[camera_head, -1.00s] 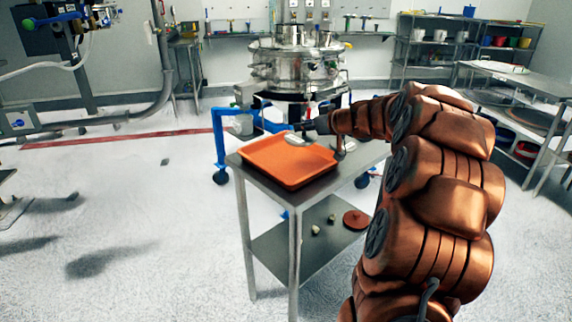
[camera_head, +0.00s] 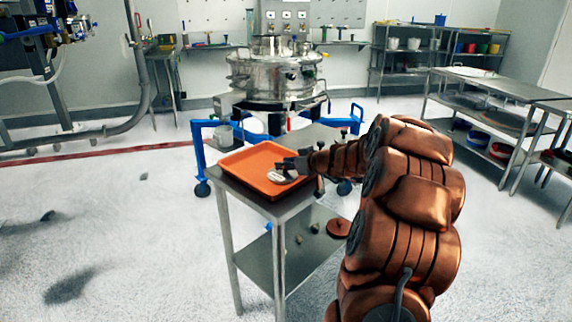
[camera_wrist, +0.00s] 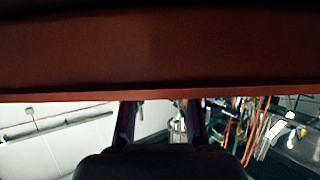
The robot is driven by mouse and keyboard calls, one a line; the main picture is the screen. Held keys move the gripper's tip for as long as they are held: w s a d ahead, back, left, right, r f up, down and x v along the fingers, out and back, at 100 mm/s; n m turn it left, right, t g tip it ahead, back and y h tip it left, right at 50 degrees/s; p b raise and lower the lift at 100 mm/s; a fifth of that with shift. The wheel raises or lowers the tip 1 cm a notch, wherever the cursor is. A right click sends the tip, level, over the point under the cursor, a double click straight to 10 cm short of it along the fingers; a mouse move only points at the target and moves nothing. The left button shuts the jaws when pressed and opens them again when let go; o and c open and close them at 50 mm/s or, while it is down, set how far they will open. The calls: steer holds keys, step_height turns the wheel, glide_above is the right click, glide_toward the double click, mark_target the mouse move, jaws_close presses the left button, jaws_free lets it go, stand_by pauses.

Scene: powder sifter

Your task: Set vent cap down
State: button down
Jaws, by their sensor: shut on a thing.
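In the head view, the vent cap (camera_head: 281,177) is a small pale grey disc over the right part of the orange tray (camera_head: 243,164). My gripper (camera_head: 290,166) reaches in from the right and is shut on the cap. I cannot tell whether the cap touches the tray floor or hangs just above it. In the wrist view, my two dark fingers (camera_wrist: 160,118) show with a gap between them, and the cap cannot be made out. A dark red-brown surface fills the top of that view, probably the tray seen close.
The tray lies on a grey metal cart (camera_head: 232,188). A red-brown disc (camera_head: 339,228) and small pale pieces lie on its lower shelf. The steel sifter (camera_head: 272,72) on a blue wheeled frame (camera_head: 198,150) stands behind. Metal tables (camera_head: 490,82) stand at right. Floor at left is open.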

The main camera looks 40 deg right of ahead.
steer(key=shift+s+a+f+b, duration=0.1)
steer(key=shift+s+f+b, duration=0.05)
steer(key=shift+f+b, duration=0.9)
steer(key=shift+b, duration=0.3)
steer(key=c, duration=1.3)
jaws_free()
steer(key=o, duration=0.3)
steer(key=shift+a+f, duration=0.1)
steer(key=shift+f, duration=0.1)
steer(key=shift+o, duration=0.5)
steer(key=shift+f, duration=0.1)
steer(key=shift+s+f, duration=0.1)
steer(key=r+p, duration=0.1)
steer(key=p, duration=0.1)
steer(key=shift+r+p, duration=0.15)
steer(key=shift+p, duration=0.2)
steer(key=v, duration=0.4)
steer(key=r+v, duration=0.1)
steer(key=v, duration=0.3)
steer(key=b+v, duration=0.1)
steer(key=v, duration=0.3)
steer(key=shift+r, duration=0.3)
